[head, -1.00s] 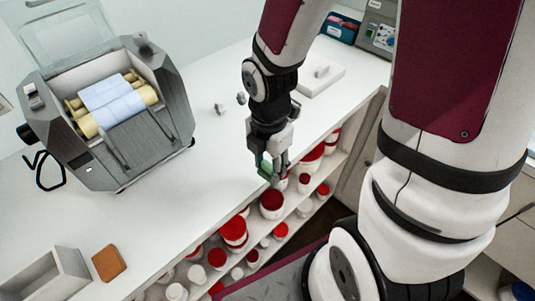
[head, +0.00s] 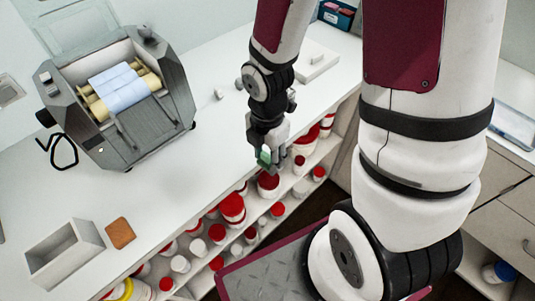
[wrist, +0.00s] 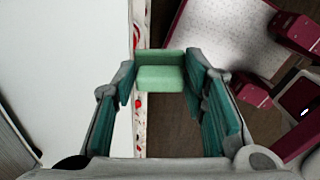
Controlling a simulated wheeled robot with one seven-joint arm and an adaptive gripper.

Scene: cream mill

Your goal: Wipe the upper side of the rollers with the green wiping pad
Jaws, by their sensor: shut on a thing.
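The mill (head: 150,120) is a grey machine at the upper left of the head view, its clear lid raised. Its rollers (head: 121,90) lie in the open top, with pale blue-white surfaces and yellowish ends. My gripper (head: 267,158) is right of the mill, at the counter's front edge, apart from the rollers. It is shut on the green wiping pad (wrist: 162,72), which sits between the fingertips in the wrist view. In the head view the pad (head: 264,157) is partly hidden by the fingers.
The white counter (head: 185,185) is mostly clear between mill and gripper. A grey open box (head: 66,258) and an orange-brown block (head: 121,233) sit at its lower left. Jars with red lids (head: 232,206) fill shelves below. A white slab (head: 316,62) lies at the back.

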